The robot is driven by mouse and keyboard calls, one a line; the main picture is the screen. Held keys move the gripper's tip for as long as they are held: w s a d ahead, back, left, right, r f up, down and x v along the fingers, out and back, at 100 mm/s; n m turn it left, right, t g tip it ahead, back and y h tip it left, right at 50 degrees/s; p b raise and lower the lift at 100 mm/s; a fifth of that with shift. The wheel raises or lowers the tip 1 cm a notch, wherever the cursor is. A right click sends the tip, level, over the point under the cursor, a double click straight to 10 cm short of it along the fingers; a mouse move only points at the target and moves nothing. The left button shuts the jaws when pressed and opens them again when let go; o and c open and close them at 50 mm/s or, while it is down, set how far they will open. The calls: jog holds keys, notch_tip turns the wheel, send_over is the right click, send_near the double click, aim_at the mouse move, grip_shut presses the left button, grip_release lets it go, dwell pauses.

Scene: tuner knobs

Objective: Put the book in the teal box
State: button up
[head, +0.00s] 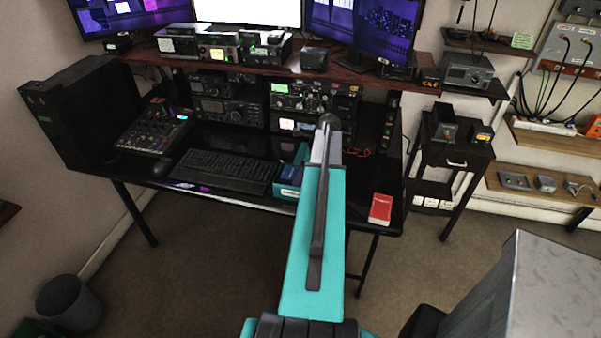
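A red book (380,209), with a paler lower edge, lies on the black desk near its front right corner. The teal box (279,189) stands on the desk between the keyboard and my arm. It has a pale label on its front and dark blue contents. My teal and grey arm rises through the middle of the view and covers the box's right side. The book is to the right of my arm, apart from the box. My gripper cannot be made out; the arm's end is hidden.
A keyboard (222,171), mouse (163,167) and mixer (152,133) occupy the desk's left part. Radios (314,98) and a shelf (270,66) with monitors stand behind. A small dark side table (455,157) is at right. Bare desk surrounds the book.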

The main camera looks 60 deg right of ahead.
jog(key=shift+f, duration=0.4)
jog(key=o, duration=1)
jog(key=shift+c, duration=0.2)
jog(key=shift+r, duration=0.7)
jog(key=b+v, duration=0.3)
jog(key=v, duration=0.8)
jog(key=shift+r, duration=0.4)
jog(key=shift+s, duration=0.15)
